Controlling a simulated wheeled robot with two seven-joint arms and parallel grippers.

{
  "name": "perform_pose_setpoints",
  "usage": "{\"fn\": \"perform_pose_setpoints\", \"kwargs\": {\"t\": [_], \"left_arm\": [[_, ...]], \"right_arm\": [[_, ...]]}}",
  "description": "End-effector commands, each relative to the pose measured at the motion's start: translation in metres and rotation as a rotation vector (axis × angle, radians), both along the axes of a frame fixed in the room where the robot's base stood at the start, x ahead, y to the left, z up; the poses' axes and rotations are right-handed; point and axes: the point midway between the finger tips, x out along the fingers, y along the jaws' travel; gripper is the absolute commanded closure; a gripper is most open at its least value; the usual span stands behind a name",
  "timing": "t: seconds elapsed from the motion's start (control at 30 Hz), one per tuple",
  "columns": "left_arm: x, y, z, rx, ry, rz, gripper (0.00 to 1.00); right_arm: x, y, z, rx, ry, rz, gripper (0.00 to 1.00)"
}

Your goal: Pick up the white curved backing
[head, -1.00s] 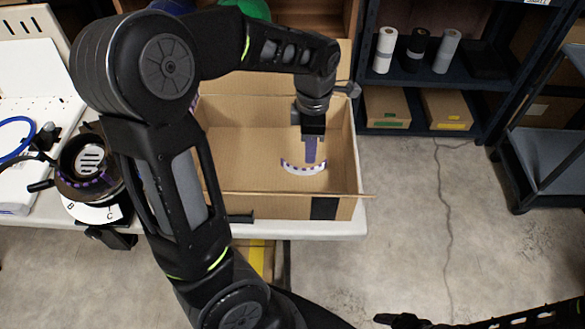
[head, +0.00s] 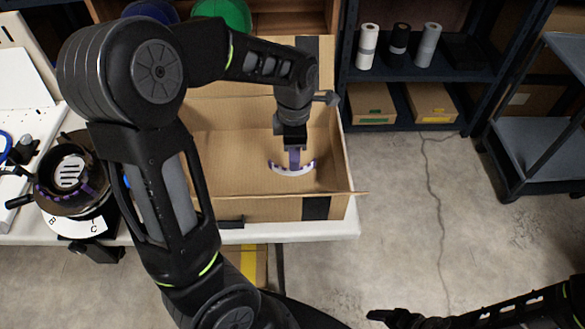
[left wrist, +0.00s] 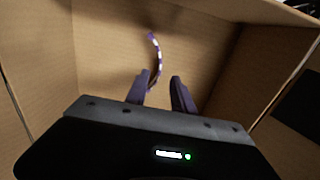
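The white curved backing (head: 292,172), an arc with purple marks along its edge, lies in the open cardboard box (head: 235,208). My left gripper (head: 294,158) points down into the box, its purple fingers at the middle of the arc in the head view. In the left wrist view the two fingers (left wrist: 159,80) are apart. The backing (left wrist: 155,62) shows beyond them, its near end by the inner side of the left-hand finger; contact cannot be told. My right gripper (head: 385,317) is at the bottom right, away from the box; its opening is unclear.
The box walls stand around my left gripper. The box rests on a white table (head: 335,226). A dark round device with a white dial (head: 75,190) stands left of it. A shelf (head: 430,80) with rolls and boxes stands behind right.

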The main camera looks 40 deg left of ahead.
Motion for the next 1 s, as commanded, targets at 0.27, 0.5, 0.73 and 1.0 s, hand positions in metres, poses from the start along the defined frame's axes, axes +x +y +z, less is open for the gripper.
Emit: {"fn": "perform_pose_setpoints", "kwargs": {"t": [0.27, 0.5, 0.73, 1.0], "left_arm": [[0.002, -0.002, -0.021, 0.0, 0.003, 0.0, 0.7], [0.003, -0.003, -0.051, 0.0, 0.002, 0.0, 0.7], [0.004, -0.003, -0.052, -0.001, -0.001, -0.001, 0.7], [0.004, -0.003, -0.052, -0.001, -0.001, -0.001, 0.7]], "right_arm": [[0.0, 0.0, -0.003, 0.0, 0.0, 0.0, 0.21], [0.0, 0.0, -0.006, 0.0, 0.0, 0.0, 0.21], [0.0, 0.0, -0.006, 0.0, 0.0, 0.0, 0.21], [0.0, 0.0, -0.006, 0.0, 0.0, 0.0, 0.21]]}}
